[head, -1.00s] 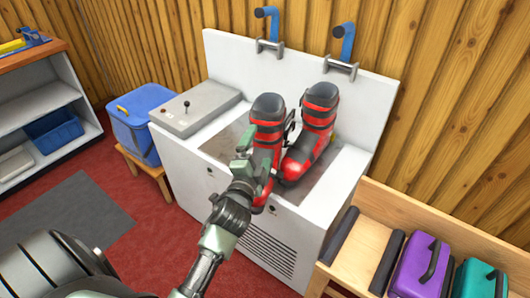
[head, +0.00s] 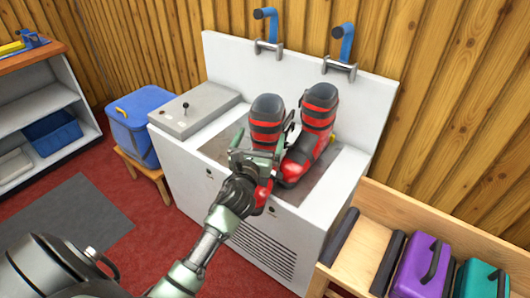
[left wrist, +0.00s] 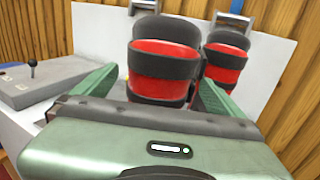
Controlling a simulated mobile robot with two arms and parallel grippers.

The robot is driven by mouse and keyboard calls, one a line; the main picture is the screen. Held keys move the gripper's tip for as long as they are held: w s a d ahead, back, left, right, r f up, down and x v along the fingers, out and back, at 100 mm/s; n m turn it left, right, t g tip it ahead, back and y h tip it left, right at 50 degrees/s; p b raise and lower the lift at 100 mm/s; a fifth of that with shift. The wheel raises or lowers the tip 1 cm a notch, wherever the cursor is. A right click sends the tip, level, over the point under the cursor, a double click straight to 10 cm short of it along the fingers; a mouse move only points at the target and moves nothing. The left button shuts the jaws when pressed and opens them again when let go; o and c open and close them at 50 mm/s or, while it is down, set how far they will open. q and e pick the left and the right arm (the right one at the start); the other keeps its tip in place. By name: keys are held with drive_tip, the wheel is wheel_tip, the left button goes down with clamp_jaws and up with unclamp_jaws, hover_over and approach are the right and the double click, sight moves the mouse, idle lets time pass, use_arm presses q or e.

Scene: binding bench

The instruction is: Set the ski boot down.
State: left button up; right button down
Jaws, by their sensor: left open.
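Two red and black ski boots stand upright on the white bench (head: 335,205). The left boot (head: 267,118) is behind my left gripper, which hides its middle part. The right boot (head: 317,125) stands close beside it. My left gripper (head: 257,152) is open at the left boot. In the left wrist view the left boot's shaft (left wrist: 163,62) shows beyond and between the spread green fingers (left wrist: 150,88). I cannot tell if they touch it. The right boot (left wrist: 226,60) is just to the right there. My right gripper is not in view.
Blue-handled brackets (head: 266,25) stick out from the bench's back panel. A grey box with a lever (head: 195,108) is at the bench's left. A blue bin (head: 140,120) on a stool stands left. A wooden rack (head: 355,245) with purple and teal cases is at right.

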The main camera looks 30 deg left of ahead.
use_arm(q)
drive_tip(key=x, duration=0.5)
drive_tip(key=shift+w, duration=0.1)
drive_tip(key=c, duration=1.8)
drive_tip(key=shift+r, duration=0.2)
